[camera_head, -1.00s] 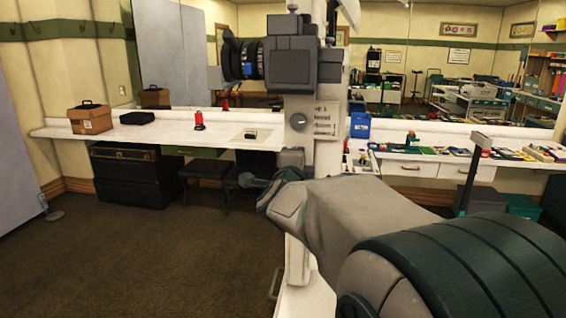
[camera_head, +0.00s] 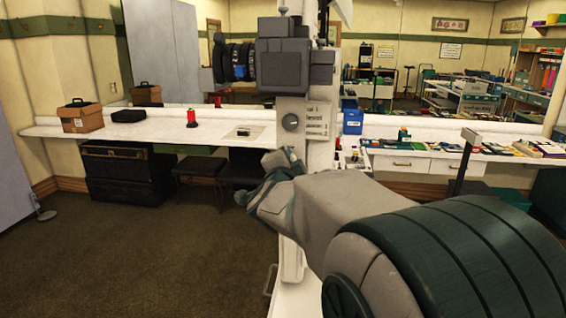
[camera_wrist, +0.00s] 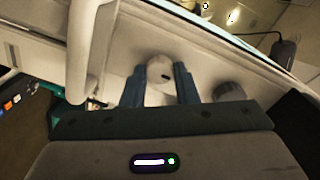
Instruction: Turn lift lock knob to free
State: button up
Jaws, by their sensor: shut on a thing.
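A pale round knob (camera_wrist: 160,68) with a small dark mark shows in the wrist view on a light panel. My gripper (camera_wrist: 159,84) has its two dark blue fingers on either side of it and is shut on it. In the head view my gripper end (camera_head: 280,162) is at the light upright column (camera_head: 320,157) of the camera stand, and the gripped knob is hidden there. A dark round knob (camera_head: 290,122) sits higher on the column, beside a lettered plate (camera_head: 317,118). The wrist view also shows a dark knob (camera_wrist: 229,92) right of my fingers.
A bulky dark camera (camera_head: 283,58) sits on the column above my gripper. A pale bar (camera_wrist: 90,50) rises close left of my fingers in the wrist view. A long white counter (camera_head: 60,131) runs behind. Open carpet (camera_head: 130,245) lies at the left.

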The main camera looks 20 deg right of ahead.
jog(key=o, duration=1)
jog(key=v, duration=1.3)
jog(key=shift+s+a, duration=0.3)
